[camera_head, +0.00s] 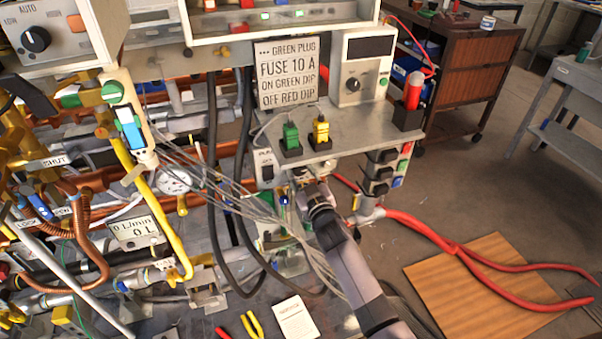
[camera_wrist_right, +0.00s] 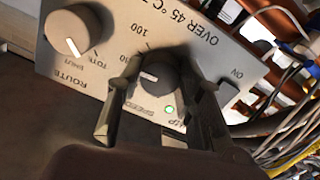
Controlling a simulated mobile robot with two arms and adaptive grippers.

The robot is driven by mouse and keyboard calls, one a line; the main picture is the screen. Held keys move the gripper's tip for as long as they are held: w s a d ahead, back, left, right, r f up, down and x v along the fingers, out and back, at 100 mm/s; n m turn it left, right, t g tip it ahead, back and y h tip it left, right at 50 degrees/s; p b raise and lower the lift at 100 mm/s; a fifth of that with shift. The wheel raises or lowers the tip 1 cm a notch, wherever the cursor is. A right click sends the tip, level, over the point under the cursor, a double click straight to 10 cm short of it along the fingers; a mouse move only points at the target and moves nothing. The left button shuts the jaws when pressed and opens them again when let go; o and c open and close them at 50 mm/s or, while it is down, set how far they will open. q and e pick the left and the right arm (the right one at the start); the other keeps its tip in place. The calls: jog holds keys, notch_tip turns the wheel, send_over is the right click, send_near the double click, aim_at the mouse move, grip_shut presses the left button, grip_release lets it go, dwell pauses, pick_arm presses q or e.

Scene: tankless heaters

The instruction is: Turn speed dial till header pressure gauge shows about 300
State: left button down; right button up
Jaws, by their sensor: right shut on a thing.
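The speed dial (camera_wrist_right: 158,72) is a dark round knob with a white mark, on a grey panel lettered SPEED with a scale showing 10 and 100. My right gripper (camera_wrist_right: 160,92) has its two fingers on either side of the dial and is shut on it. In the head view my right gripper (camera_head: 301,180) reaches in under the grey shelf, and the dial is hidden there. A round white gauge (camera_head: 173,182) stands among the pipes to the left. Its reading is too small to make out, and I cannot tell whether it is the header pressure gauge. My left gripper is not in view.
A route knob (camera_wrist_right: 72,30) and a switch (camera_wrist_right: 228,92) marked ON flank the dial, with a green light (camera_wrist_right: 169,109) below it. Above, the shelf (camera_head: 350,131) holds a green plug (camera_head: 291,136) and a yellow plug (camera_head: 321,130). Cables hang left of my arm.

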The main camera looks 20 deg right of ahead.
jog(key=shift+n, duration=0.6)
jog(key=o, duration=1.2)
jog(key=shift+c, duration=0.2)
jog(key=shift+s, duration=0.1)
jog(key=s, duration=1.2)
jog(key=shift+d, duration=0.2)
jog(key=shift+f, duration=0.1)
